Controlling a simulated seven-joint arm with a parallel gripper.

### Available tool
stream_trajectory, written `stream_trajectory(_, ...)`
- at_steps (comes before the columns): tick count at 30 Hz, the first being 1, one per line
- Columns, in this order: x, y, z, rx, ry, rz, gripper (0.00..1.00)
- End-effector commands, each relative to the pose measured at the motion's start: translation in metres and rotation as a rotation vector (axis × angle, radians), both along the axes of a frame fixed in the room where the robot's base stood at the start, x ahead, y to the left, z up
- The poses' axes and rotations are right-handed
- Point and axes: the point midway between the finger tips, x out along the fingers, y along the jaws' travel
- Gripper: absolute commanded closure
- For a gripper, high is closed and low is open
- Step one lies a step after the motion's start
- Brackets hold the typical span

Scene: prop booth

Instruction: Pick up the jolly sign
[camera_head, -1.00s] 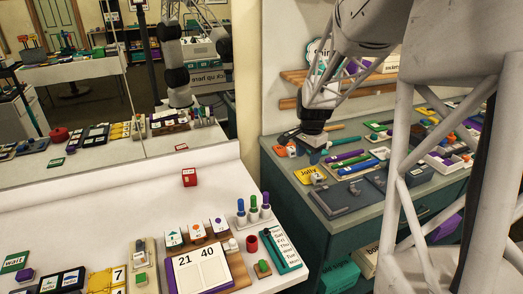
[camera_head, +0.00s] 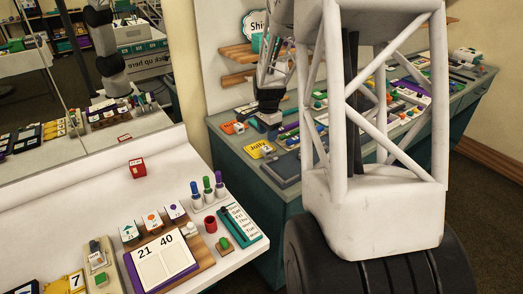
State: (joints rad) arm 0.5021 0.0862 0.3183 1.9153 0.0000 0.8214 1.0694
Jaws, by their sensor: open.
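The jolly sign (camera_head: 257,149) is a small yellow plate with dark lettering. It lies near the front left of the green cabinet's top, with a small pale knob-like piece at its right end. My gripper (camera_head: 268,121) is above the cabinet top, just behind and slightly right of the sign, pointing down. It appears apart from the sign. It is open; its fingertips are small and dark here, and nothing shows held in it.
The green cabinet (camera_head: 238,165) carries many small items. Orange pieces (camera_head: 233,127) lie left of my gripper, and a grey tray (camera_head: 283,170) lies right of the sign. A white table (camera_head: 70,199) with a red block (camera_head: 138,168) stands at left. My white frame hides part of the cabinet.

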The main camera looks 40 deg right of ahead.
Motion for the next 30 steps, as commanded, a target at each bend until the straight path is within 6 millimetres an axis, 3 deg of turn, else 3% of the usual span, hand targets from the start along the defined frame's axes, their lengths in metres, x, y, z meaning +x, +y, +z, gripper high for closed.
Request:
stream_trajectory(7,0.0,0.0,-0.019,0.001,0.001,0.0,0.49)
stream_trajectory(20,-0.001,0.0,-0.023,0.0,0.0,0.001,0.49)
stream_trajectory(30,-0.003,0.002,-0.056,0.001,0.003,0.001,0.49)
